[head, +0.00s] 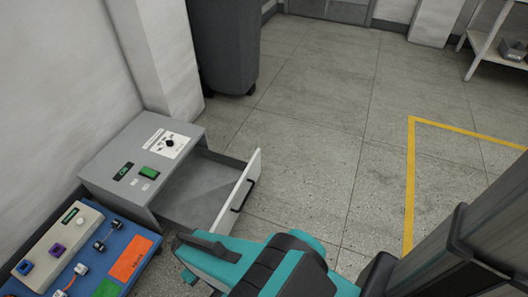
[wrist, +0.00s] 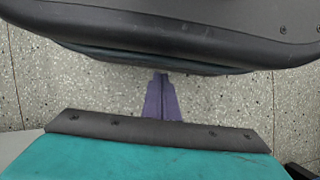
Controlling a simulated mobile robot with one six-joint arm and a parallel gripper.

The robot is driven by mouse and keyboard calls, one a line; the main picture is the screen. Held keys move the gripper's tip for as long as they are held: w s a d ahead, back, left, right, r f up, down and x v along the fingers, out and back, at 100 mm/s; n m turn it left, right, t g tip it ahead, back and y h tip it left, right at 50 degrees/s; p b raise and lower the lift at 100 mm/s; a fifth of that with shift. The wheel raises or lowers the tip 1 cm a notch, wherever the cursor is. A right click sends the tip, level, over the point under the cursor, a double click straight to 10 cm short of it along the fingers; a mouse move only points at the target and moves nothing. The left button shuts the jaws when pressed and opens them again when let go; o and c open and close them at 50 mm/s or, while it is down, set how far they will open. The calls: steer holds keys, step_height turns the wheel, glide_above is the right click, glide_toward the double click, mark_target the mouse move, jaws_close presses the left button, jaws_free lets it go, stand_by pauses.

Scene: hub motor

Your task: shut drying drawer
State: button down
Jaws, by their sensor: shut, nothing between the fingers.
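The drying drawer (head: 205,190) stands pulled out of a grey cabinet (head: 140,165) at the left of the head view. Its inside looks empty. Its white front panel (head: 240,195) carries a black bar handle (head: 243,194) and faces right. My teal and black arm is at the lower middle of the head view, just in front of the drawer front; whether they touch cannot be told. My gripper (wrist: 161,85) shows as two purple fingers in the wrist view, shut together and empty above the speckled floor. The fingers cannot be made out in the head view.
A blue work surface (head: 140,243) with an orange card, a green card and small parts is at lower left. A dark bin (head: 225,45) stands behind the cabinet. Open floor (head: 330,130) lies right of the drawer, with yellow tape (head: 411,180) and a shelf (head: 490,45) beyond.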

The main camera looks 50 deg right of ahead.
steer(key=w+d+m+t+y+b, duration=0.3)
steer(key=w+t, duration=0.1)
steer(key=w, duration=1.1)
steer(key=w+d+r+m+t+h+b, duration=0.1)
steer(key=w+d+r+m+t+b, duration=0.3)
steer(key=d, duration=0.6)
steer(key=w+d+r+t, duration=0.1)
steer(key=w+d, duration=0.6)
steer(key=d, duration=0.2)
steer(key=s+d+r+m+t+h+b, duration=0.1)
steer(key=d+r+m+b, duration=0.15)
steer(key=d, duration=0.75)
steer(key=s+d+r+m+t+h+b, duration=0.1)
steer(key=d+r, duration=0.2)
steer(key=d, duration=0.7)
steer(key=s+d+r+m+h+b, duration=0.1)
steer(key=s+d+r, duration=0.1)
steer(key=s+d, duration=0.4)
steer(key=s+d+r+m+h+b, duration=0.2)
steer(key=s+d, duration=0.4)
steer(key=d, duration=0.5)
steer(key=shift+s+d+r+t, duration=0.2)
steer(key=shift+d+r+t, duration=0.1)
steer(key=shift+r, duration=0.15)
steer(key=shift+w+f, duration=0.1)
